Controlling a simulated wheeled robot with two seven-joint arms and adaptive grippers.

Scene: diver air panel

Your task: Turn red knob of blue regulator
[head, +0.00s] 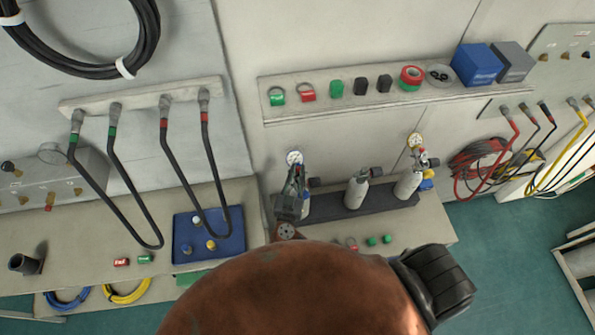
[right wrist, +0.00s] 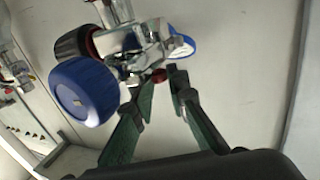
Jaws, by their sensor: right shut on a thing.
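The blue regulator shows large in the right wrist view, with a chrome body (right wrist: 130,42), a big blue handwheel (right wrist: 85,91) at left and a blue-rimmed gauge (right wrist: 184,44) at right. Its small red knob (right wrist: 158,75) is at the lower side of the body. My right gripper (right wrist: 160,80) has its fingertips on either side of the red knob and is shut on it. In the head view the gauge (head: 294,157) shows above my right gripper (head: 296,174), which hides most of the regulator and the left cylinder. My left gripper is not in view.
Two more grey cylinders (head: 356,193) stand to the right; the farther one carries a yellow-rimmed gauge (head: 415,140). A shelf (head: 300,112) above holds several small parts and a blue box (head: 476,64). A blue tray (head: 225,245) and hanging black hoses (head: 185,160) are at left.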

